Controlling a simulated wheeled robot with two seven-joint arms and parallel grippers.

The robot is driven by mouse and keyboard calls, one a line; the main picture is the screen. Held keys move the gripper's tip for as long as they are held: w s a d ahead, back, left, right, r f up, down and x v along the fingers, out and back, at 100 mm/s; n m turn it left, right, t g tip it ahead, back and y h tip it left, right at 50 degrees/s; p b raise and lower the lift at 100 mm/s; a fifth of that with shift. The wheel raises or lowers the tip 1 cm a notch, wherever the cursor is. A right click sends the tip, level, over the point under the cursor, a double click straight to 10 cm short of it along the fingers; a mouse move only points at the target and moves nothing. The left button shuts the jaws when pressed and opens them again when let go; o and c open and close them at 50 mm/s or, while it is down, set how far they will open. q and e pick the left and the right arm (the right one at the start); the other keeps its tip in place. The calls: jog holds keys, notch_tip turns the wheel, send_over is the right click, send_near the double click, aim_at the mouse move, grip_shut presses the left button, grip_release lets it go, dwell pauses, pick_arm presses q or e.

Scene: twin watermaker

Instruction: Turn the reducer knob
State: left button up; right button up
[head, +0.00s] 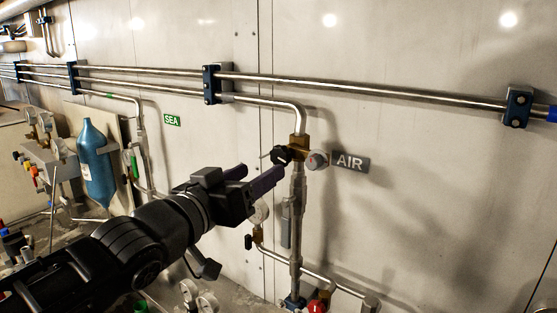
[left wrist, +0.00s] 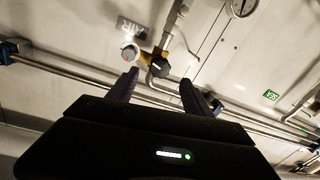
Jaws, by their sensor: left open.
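A black knob (head: 281,155) sits on the left side of a brass reducer body (head: 299,146) on the vertical pipe. A small round gauge (head: 317,160) is on the body's right side. My left gripper (head: 262,172) is open, with its fingers reaching toward the knob from the lower left. In the left wrist view the black knob (left wrist: 160,69) shows just beyond the gap between the fingertips (left wrist: 159,78), nothing held. The gauge (left wrist: 130,53) is beside it. Whether a finger touches the knob cannot be told. My right gripper is not in view.
An AIR label (head: 350,161) is on the wall right of the gauge. Steel pipes (head: 370,90) run along the wall in blue clamps. A lower gauge (head: 260,213) and red knob (head: 317,306) are below. A blue bottle (head: 95,162) is at left. The right wall is clear.

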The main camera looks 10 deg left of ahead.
aim_at(278, 159)
pick_arm(q)
jog(key=x, duration=0.7)
jog(key=shift+w+p, duration=0.3)
jog(key=shift+p, duration=0.1)
grip_shut()
dwell(0.3)
